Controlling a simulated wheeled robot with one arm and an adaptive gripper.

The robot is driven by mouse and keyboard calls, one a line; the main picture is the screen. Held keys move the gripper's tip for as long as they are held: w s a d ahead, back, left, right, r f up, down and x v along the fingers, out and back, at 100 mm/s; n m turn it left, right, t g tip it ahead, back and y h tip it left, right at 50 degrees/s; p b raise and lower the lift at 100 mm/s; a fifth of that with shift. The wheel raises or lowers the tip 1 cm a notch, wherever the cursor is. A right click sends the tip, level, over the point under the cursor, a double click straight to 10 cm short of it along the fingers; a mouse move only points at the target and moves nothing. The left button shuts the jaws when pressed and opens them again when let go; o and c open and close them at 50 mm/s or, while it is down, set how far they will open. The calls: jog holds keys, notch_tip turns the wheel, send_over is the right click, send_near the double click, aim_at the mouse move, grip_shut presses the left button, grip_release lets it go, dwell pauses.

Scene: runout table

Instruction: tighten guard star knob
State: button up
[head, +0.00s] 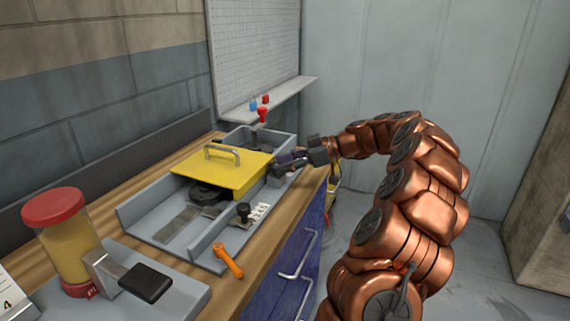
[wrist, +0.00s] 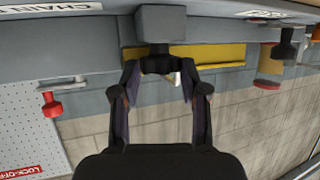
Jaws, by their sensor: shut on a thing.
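The yellow guard (head: 222,172) with a grey bar handle sits closed over the grey runout channel (head: 135,219); its yellow side shows in the wrist view (wrist: 221,56). My gripper (head: 281,168) is at the guard's right end, on the bench's front side. In the wrist view my gripper (wrist: 158,75) has its two fingers on either side of a dark star knob (wrist: 157,59), which is mounted on a grey block (wrist: 162,23). The fingers are shut on this knob. Its far side is hidden, and in the head view my gripper covers it.
A red-capped jar (head: 66,242) and a black-handled part (head: 145,282) are at front left. Red and blue items (head: 262,112) stand behind the guard. Blue drawers (head: 293,262) are below.

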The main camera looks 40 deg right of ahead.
jog(key=c, duration=0.3)
jog(key=shift+s+a+f+m+t+b, duration=0.15)
jog(key=shift+m+t+b, duration=0.25)
jog(key=shift+b, duration=0.75)
jog(key=shift+h+b, duration=0.4)
jog(key=shift+b, duration=0.1)
jog(key=m+t+h+b, duration=0.1)
jog(key=b, duration=0.1)
jog(key=m+t+h+b, duration=0.1)
jog(key=b, duration=0.1)
jog(key=shift+s+a+f+m, duration=0.15)
jog(key=shift+a+m, duration=0.1)
jog(key=shift+m, duration=0.15)
jog(key=m+h+b, duration=0.1)
jog(key=b, duration=0.1)
jog(key=m+t+h+b, duration=0.1)
jog(key=m+h, duration=0.1)
jog(key=shift+s+a+t+h+b, duration=0.1)
jog(key=shift+a+t+h+b, duration=0.2)
jog(key=shift+b, duration=0.1)
jog(key=shift+a+r+m+h+b, duration=0.15)
jog(key=shift+m+h+b, duration=0.25)
jog(key=shift+m+h, duration=0.55)
jog(key=shift+r+m+h, duration=0.15)
jog(key=shift+m+h, duration=0.1)
jog(key=shift+h, duration=0.1)
